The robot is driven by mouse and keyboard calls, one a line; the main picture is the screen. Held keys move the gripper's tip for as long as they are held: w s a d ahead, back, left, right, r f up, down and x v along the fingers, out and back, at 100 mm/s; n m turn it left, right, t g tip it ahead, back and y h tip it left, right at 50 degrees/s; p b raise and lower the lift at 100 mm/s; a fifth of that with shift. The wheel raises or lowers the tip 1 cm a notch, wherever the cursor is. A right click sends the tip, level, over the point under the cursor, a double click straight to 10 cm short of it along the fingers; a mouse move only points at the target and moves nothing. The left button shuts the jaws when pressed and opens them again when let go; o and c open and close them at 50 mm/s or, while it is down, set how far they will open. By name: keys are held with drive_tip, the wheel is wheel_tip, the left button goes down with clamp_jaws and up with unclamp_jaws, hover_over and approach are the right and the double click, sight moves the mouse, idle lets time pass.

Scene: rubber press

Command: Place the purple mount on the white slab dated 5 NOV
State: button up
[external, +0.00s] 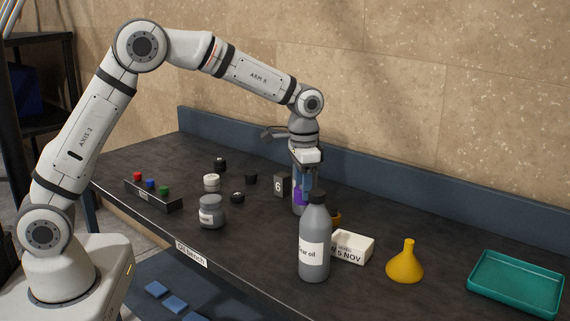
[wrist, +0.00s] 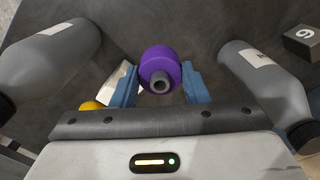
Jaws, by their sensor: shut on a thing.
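The purple mount (wrist: 160,66) is a rounded purple piece with a grey, hollow stub facing the camera. My gripper (wrist: 160,88) is shut on it, a blue finger on each side. In the external view the purple mount (external: 299,197) shows only partly between the fingers of my gripper (external: 304,190), behind the front bottle. The white slab (external: 352,247) reading 5 NOV lies on the bench to the right of and nearer than my gripper. In the wrist view part of the white slab (wrist: 114,78) shows behind the left finger. The gap below the mount is hidden.
A yellow funnel (external: 405,264) and teal tray (external: 516,283) are at right. A block marked 6 (external: 281,186) stands left.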

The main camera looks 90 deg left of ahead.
wheel_tip(320, 180, up, 3)
drive_tip(key=m+p, duration=0.2)
hover_over(341, 234)
wheel_tip(341, 234, down, 10)
drive_tip(key=shift+r+p, duration=0.2)
drive_tip(key=shift+p, duration=0.8)
drive_tip(key=shift+f, duration=0.2)
drive_tip(key=o, duration=1.1)
drive_tip(key=shift+c, duration=0.2)
drive_tip(key=shift+r, duration=0.1)
